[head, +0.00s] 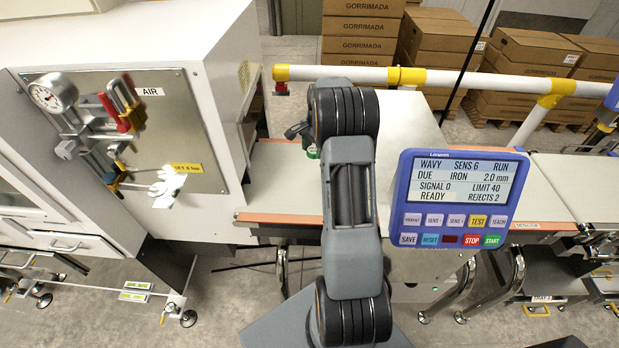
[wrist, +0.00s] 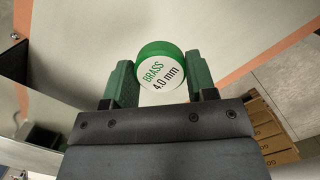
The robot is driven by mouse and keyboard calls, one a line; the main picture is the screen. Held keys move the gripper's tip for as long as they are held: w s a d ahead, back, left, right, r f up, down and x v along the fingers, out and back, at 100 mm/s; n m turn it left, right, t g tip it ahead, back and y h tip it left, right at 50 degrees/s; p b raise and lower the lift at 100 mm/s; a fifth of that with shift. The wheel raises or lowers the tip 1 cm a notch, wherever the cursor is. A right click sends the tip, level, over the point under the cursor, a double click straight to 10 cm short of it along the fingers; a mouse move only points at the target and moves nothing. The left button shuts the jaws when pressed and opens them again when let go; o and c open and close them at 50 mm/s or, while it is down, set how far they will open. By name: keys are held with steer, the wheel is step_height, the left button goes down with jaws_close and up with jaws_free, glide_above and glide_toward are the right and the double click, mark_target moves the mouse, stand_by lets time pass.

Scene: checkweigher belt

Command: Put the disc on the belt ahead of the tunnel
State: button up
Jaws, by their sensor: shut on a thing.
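The disc (wrist: 162,70) has a green rim and a white face reading "BRASS 4.0 mm". My gripper (wrist: 158,82) is shut on it, one green finger at each side. The pale belt (wrist: 225,28) with orange edges lies beyond the disc in the wrist view; I cannot tell the gap between them. In the head view the belt (head: 285,180) runs from the white cabinet on the left toward the pale tunnel housing (head: 410,125). My arm hides part of the belt and housing. Only a small part of my gripper (head: 312,150) shows beside the arm.
A blue control panel (head: 458,200) stands in front of the housing. The white cabinet (head: 150,50) with an air gauge is close on the left. A white and yellow rail (head: 460,78) crosses behind, with cartons (head: 440,40) beyond. The visible belt left of my arm is clear.

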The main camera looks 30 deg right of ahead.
steer(key=shift+s+d+f+m, duration=0.15)
steer(key=shift+d+f+m, duration=0.15)
steer(key=shift+d, duration=0.2)
steer(key=shift+s+d+f+m, duration=0.1)
steer(key=shift+d+f+m, duration=0.2)
steer(key=shift+d, duration=0.15)
step_height(320, 180, down, 4)
steer(key=shift+r+p, duration=0.25)
steer(key=shift+p, duration=0.25)
steer(key=shift+w+f+p, duration=0.1)
steer(key=shift+f+p, duration=0.35)
steer(key=shift+f, duration=1.85)
steer(key=shift+f, duration=0.1)
steer(key=o, duration=0.9)
